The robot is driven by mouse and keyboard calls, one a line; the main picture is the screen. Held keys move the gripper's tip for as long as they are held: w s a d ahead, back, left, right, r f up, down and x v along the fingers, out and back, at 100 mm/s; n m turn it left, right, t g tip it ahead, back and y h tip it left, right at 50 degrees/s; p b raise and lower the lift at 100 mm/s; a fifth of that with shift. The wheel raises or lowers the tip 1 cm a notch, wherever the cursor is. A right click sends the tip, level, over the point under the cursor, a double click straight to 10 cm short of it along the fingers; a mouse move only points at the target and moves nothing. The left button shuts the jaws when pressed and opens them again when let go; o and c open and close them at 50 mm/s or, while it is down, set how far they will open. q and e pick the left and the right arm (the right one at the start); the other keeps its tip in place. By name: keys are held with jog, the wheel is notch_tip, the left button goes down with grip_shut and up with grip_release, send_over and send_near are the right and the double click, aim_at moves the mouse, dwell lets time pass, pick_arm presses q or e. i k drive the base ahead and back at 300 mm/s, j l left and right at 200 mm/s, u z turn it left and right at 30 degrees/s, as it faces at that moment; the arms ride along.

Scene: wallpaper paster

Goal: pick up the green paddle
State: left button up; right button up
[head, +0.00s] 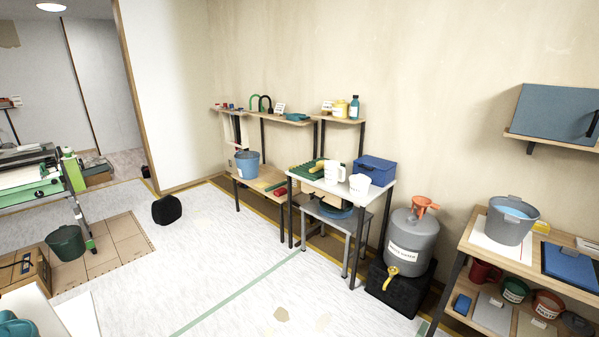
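I cannot make out a clear paddle shape. A flat dark green item (309,168) lies on the white-topped table (340,188) near the wall, partly behind a white jug (333,173); it is too small to tell whether it is the green paddle. A thin green strip (275,185) lies on the lower wooden shelf left of that table. Neither of my grippers shows in the head view, and nothing is seen being held.
A grey water container (411,240) with an orange funnel stands on a black crate (400,285). A shelf unit (475,235) with a grey bucket (511,220) is at right. A green bucket (66,242) stands at left. The pale middle floor (235,250) is mostly clear.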

aim_at(278, 185)
jog(key=i+l+z, duration=0.2)
jog(key=i+l, duration=0.15)
jog(key=i, duration=0.3)
jog(key=i+u, duration=0.25)
jog(key=i, duration=0.15)
jog(key=i+l+u, duration=0.1)
jog(key=i+u, duration=0.4)
jog(key=i, duration=0.3)
jog(key=i+u, duration=0.2)
jog(key=i, duration=0.4)
jog(key=i+l+u, duration=0.25)
jog(key=i, duration=0.3)
jog(key=i+l+u, duration=0.25)
jog(key=i, duration=0.3)
jog(key=j, duration=0.1)
